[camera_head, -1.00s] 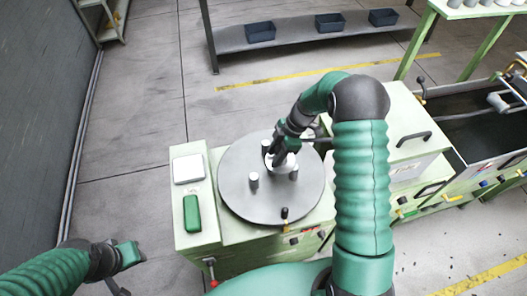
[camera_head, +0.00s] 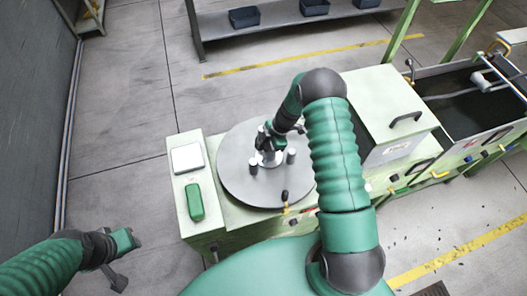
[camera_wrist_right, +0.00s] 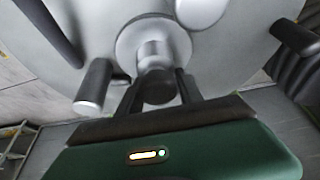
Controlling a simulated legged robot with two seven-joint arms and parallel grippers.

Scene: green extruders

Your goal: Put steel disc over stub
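The steel disc (camera_head: 268,159) is a small bright ring with a raised hub, low over the grey round plate (camera_head: 235,185). It also shows in the right wrist view (camera_wrist_right: 128,42). My right gripper (camera_head: 270,143) is over the plate. In the wrist view its two dark fingers (camera_wrist_right: 160,92) flank the dark end of the hub and appear shut on it. Steel stubs stand upright around the disc, one at left (camera_head: 253,166), one at right (camera_head: 291,156). I cannot tell whether the disc surrounds a stub. My left gripper (camera_head: 125,243) is off to the left; its fingers are unclear.
A green block (camera_head: 194,202) and a white square pad (camera_head: 187,158) lie on the bench left of the plate. A black-knobbed lever (camera_head: 285,201) stands at the plate's front edge. A pale green box with a handle (camera_head: 380,115) stands at right.

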